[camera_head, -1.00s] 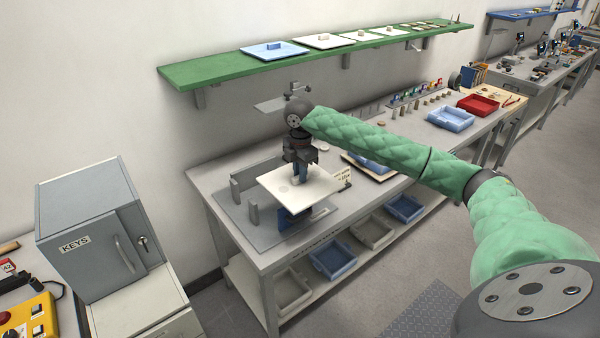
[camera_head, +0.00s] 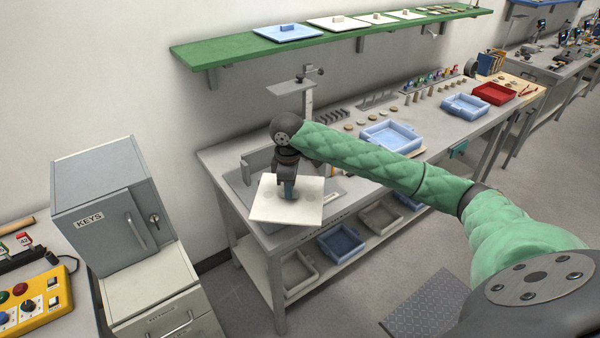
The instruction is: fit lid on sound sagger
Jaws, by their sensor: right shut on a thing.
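My right gripper (camera_head: 288,190) is shut on the middle of a square white lid (camera_head: 266,208) and holds it from above. The lid is at the front left of the grey bench, over the bench's front edge in this view. A grey metal fixture (camera_head: 238,186) is on the bench behind and left of the lid. No sagger can be made out for certain; whatever is beneath the lid is hidden. My left gripper is not in view.
A green shelf (camera_head: 225,52) holds a blue lid (camera_head: 288,33) and several pale ones. On the bench (camera_head: 216,160) are a light blue tray (camera_head: 391,136), a second blue tray (camera_head: 464,106) and a red tray (camera_head: 494,93). A grey key cabinet (camera_head: 98,208) stands at left.

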